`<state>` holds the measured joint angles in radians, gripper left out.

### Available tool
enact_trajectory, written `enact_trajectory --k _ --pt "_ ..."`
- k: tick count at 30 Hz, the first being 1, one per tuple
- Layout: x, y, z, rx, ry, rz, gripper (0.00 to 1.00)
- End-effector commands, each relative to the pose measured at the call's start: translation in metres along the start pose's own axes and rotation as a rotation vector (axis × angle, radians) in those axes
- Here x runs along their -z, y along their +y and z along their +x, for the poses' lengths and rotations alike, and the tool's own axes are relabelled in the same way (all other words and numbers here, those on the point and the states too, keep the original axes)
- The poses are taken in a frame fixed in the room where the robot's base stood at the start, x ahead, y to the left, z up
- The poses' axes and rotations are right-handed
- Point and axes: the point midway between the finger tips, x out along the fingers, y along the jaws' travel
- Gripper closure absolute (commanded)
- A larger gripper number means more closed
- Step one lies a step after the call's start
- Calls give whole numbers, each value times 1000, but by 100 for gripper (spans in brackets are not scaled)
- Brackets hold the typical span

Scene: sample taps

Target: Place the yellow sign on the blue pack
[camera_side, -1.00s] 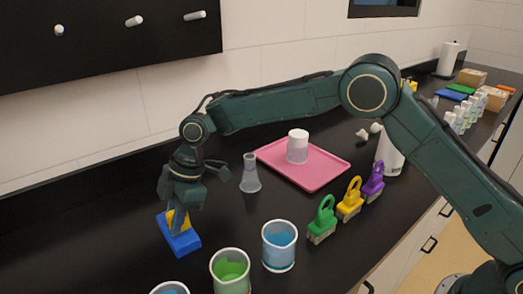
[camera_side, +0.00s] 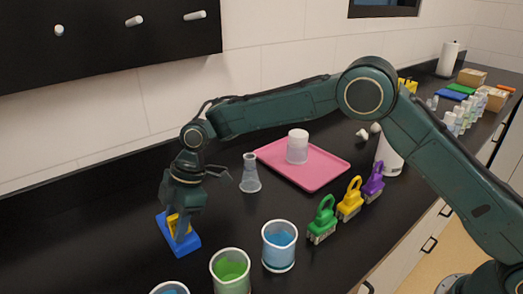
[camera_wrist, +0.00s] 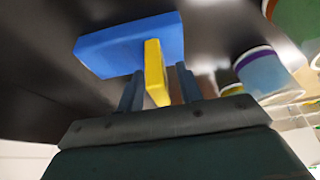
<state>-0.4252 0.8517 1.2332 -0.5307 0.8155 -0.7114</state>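The blue pack (camera_side: 183,243) lies on the black bench at the lower left of the side view, and it fills the upper middle of the wrist view (camera_wrist: 120,45). The yellow sign (camera_side: 173,225) stands on the blue pack, partly hidden by my fingers in the side view. In the wrist view the yellow sign (camera_wrist: 155,72) appears as a narrow slab, edge toward the camera, touching the pack. My gripper (camera_side: 182,218) points down over it. In the wrist view the fingers (camera_wrist: 158,82) are spread on both sides of the sign, with a gap on each side.
A green-filled beaker (camera_side: 230,270) and a blue-filled beaker (camera_side: 279,245) stand to the right. A clear flask (camera_side: 250,175) and a pink tray (camera_side: 320,173) with a white-capped jar (camera_side: 298,146) are behind.

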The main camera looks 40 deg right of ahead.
Motion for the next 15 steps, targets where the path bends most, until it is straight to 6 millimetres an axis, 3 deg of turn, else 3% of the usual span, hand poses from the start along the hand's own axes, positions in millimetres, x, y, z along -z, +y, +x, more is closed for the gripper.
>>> enact_trajectory --k 8,15 --pt "2 1 -15 -3 1 0 64" --pt "1 1 -47 -3 1 0 64"
